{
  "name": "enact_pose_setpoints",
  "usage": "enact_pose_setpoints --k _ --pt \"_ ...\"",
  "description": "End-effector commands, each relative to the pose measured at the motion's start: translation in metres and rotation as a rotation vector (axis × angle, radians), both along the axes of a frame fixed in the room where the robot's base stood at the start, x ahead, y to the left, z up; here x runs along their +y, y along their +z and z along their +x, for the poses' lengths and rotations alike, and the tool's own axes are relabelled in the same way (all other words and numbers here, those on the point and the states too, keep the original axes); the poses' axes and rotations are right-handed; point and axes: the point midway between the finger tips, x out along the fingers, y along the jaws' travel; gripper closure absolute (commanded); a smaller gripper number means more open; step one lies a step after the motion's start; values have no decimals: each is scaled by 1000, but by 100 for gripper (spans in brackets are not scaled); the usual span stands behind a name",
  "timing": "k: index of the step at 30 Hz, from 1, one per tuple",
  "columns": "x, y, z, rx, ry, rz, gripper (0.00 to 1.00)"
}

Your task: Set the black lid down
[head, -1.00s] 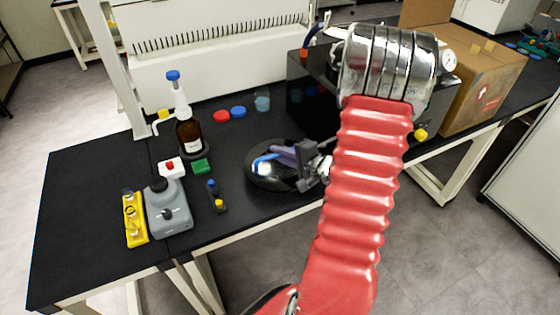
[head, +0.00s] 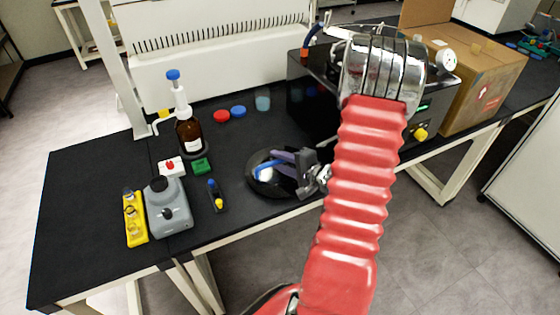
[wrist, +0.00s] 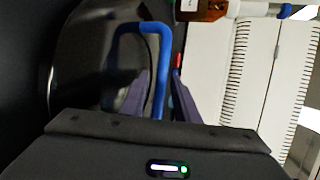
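The black lid (head: 260,187), a round glossy disc with a blue handle (head: 270,168), appears to lie flat on the black bench top near its front edge. In the wrist view the lid (wrist: 75,75) is at the left, with the blue handle (wrist: 160,60) rising beside it. My gripper (head: 283,163) is at the handle from the right, its two fingers spread apart. In the wrist view the fingers (wrist: 160,97) stand on either side of the handle with gaps visible. Part of the lid's right side is hidden by my gripper.
A black box-shaped machine (head: 308,98) stands behind and right of the lid. Bench between lid and bottle is mostly clear.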

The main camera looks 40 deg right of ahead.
Motion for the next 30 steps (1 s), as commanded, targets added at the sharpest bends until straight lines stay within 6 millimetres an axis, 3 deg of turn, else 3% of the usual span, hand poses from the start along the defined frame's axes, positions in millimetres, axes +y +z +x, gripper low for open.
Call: enact_pose_setpoints --k 14,30 --pt "-1 4 -8 1 -2 1 69" --pt "-6 28 -77 0 -3 -1 69"
